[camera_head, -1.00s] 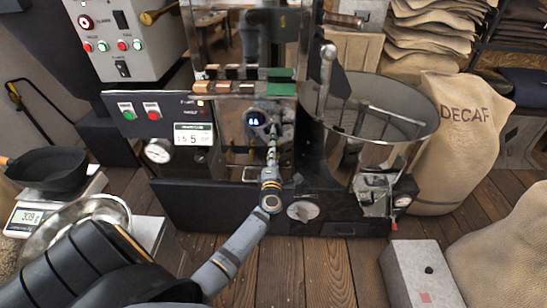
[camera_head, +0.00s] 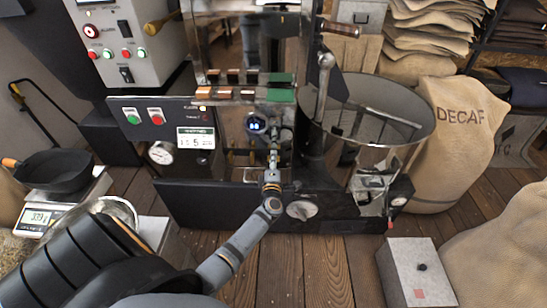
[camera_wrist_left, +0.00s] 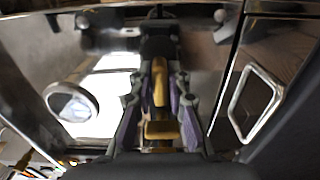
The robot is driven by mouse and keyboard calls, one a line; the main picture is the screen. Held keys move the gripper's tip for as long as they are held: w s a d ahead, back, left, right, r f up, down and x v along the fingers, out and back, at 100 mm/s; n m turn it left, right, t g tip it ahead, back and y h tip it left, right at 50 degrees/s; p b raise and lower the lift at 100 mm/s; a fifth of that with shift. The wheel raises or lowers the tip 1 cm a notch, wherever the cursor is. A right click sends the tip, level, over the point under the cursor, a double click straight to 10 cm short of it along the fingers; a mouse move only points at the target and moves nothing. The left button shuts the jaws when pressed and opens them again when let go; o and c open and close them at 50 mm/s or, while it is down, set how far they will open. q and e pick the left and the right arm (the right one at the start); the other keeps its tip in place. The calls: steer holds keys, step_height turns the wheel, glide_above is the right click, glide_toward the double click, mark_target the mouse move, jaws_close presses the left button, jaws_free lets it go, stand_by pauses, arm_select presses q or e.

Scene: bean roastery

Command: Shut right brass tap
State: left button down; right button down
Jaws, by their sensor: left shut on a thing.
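My left gripper (camera_head: 273,150) reaches to the front of the roasting machine (camera_head: 225,140), just below its small round blue-lit display. In the left wrist view, the two fingers with purple pads (camera_wrist_left: 160,85) are closed in around a brass tap (camera_wrist_left: 160,130). The brass shows between the pads, and the gripper is shut on it. In the head view the tap is hidden behind the gripper and too small to make out. Whether the tap is turned open or shut cannot be told. My right gripper is not in view.
A round steel cooling drum (camera_head: 365,110) stands right of the gripper. A square metal handle (camera_wrist_left: 257,102) is right of the fingers in the wrist view. A grey box (camera_head: 415,270) and a DECAF sack (camera_head: 455,140) stand at right. A scale with a black pan (camera_head: 60,172) is at left.

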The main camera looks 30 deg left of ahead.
arm_select(q)
steer(key=c, duration=1.4)
jaws_free()
steer(key=shift+o, duration=0.2)
steer(key=v, duration=1.2)
steer(key=shift+s+f, duration=0.1)
